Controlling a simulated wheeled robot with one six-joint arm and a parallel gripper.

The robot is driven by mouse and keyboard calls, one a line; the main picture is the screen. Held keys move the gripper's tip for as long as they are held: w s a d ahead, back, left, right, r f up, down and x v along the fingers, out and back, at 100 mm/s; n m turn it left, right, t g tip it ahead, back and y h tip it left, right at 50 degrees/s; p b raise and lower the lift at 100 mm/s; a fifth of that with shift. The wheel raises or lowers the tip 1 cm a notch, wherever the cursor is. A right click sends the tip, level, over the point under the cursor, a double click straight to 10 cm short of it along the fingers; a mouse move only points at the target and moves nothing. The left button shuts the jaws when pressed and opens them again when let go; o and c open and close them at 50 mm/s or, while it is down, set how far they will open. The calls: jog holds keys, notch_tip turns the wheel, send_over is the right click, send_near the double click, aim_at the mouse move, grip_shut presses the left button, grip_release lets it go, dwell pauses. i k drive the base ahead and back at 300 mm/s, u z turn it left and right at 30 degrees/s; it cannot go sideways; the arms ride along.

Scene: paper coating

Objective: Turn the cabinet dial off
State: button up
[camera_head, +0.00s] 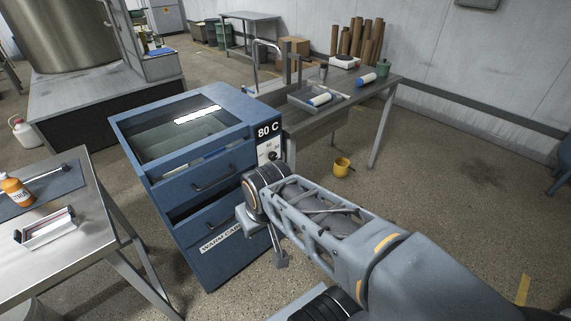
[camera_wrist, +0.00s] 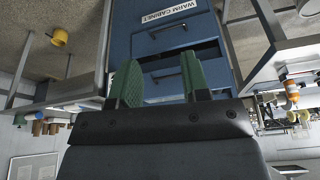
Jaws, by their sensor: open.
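The blue warm cabinet (camera_head: 190,258) stands in the middle of the head view, with a window in its top. Its right front strip carries a black "80 C" sign (camera_head: 268,130) above a pale panel. A small dark dial (camera_head: 273,156) sits on that panel; its setting is too small to read. My gripper (camera_head: 264,240) is below the dial, in front of the cabinet's lower right side. In the wrist view my gripper (camera_wrist: 160,80) shows two green fingers, apart and empty, with the cabinet (camera_wrist: 150,45) beyond them, upside down. I cannot make out the dial there.
A dark gap shows above the lower drawer (camera_head: 212,222), which seems partly out. A steel table (camera_head: 75,235) with an orange bottle (camera_head: 16,190) stands left. A sink bench (camera_head: 345,105) stands behind right. A yellow bucket (camera_head: 342,167) is on the floor. Floor on the right is clear.

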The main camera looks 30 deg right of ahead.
aim_at(273, 156)
jog(key=z, duration=0.75)
jog(key=i, duration=0.4)
jog(key=u, duration=0.1)
jog(key=k, duration=0.4)
jog(key=u, duration=0.75)
jog(key=i, duration=0.55)
jog(key=z, duration=0.6)
